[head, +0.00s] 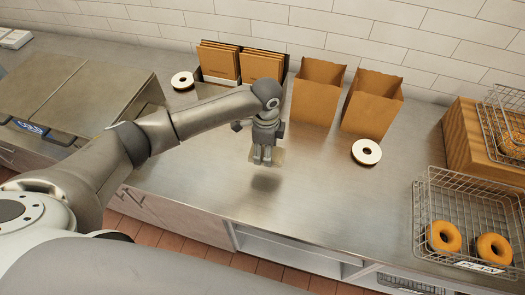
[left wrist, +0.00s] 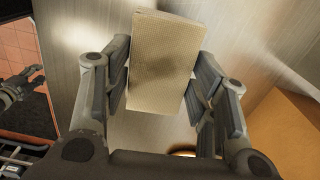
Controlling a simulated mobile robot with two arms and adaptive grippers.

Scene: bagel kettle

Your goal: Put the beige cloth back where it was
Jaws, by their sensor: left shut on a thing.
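The beige cloth (left wrist: 160,55) is a folded, textured rectangle in the left wrist view. My left gripper (head: 262,158) is shut on it, with a finger on each side. In the head view a small part of the cloth (head: 279,157) shows behind the fingertips. It is held above the steel counter (head: 215,190), with a shadow on the counter below. What looks like my right gripper (left wrist: 36,76) shows small at the left of the left wrist view, over the floor; its jaws are too small to read.
Two open brown paper bags (head: 317,92) (head: 372,103) stand behind, with folded bags (head: 262,66) in a holder to their left. A wire basket (head: 425,212) with bagels (head: 443,237) is at right. The counter's front middle is clear.

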